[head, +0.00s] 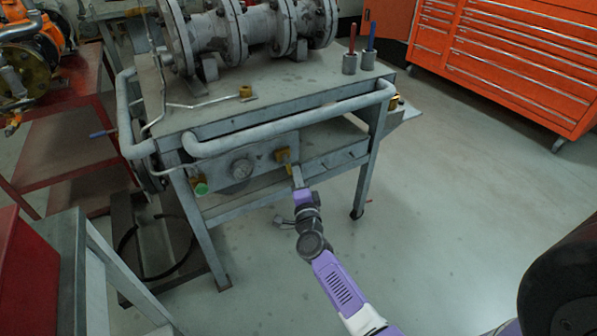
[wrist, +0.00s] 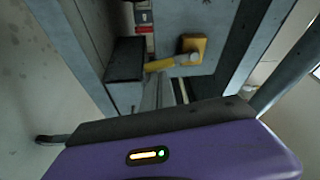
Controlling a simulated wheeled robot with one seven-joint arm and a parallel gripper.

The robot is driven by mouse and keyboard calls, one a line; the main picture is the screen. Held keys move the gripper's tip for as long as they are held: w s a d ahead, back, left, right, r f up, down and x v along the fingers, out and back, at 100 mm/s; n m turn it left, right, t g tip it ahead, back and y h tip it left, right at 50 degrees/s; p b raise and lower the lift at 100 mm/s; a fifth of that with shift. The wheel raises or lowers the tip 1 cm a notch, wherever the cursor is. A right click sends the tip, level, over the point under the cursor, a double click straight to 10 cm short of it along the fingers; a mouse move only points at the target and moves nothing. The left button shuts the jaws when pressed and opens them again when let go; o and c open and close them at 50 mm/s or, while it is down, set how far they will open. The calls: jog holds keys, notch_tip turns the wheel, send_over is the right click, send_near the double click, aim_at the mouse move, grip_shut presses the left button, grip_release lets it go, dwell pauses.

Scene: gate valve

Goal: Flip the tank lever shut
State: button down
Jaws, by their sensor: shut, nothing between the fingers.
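A yellow lever or valve fitting (head: 283,156) is on the front panel of the grey cart, right of the round gauge. In the wrist view a yellow block (wrist: 194,43) sits on the panel, and a short yellow handle (wrist: 158,66) points left from a grey stem beside it. I cannot tell for sure that this is the tank lever. My gripper (head: 297,172) is at the panel, just below and right of the yellow fitting. In the wrist view its fingers (wrist: 163,92) are shut and empty, close to the handle; contact cannot be made out.
The cart's front rail (head: 290,122) runs above my gripper. Grey flanged pipework (head: 250,30) lies on top. A red stand (head: 65,150) is at left; open floor lies to the right.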

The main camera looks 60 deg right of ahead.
jog(key=shift+w+a+f+m+g+y+p, duration=0.1)
jog(key=shift+w+a+m+g+y+p, duration=0.15)
jog(key=shift+m+p, duration=0.45)
jog(key=shift+w+a+m+g+y+p, duration=0.15)
jog(key=shift+a+m+p, duration=0.15)
jog(key=shift+m+p, duration=0.35)
jog(key=shift+s, duration=0.15)
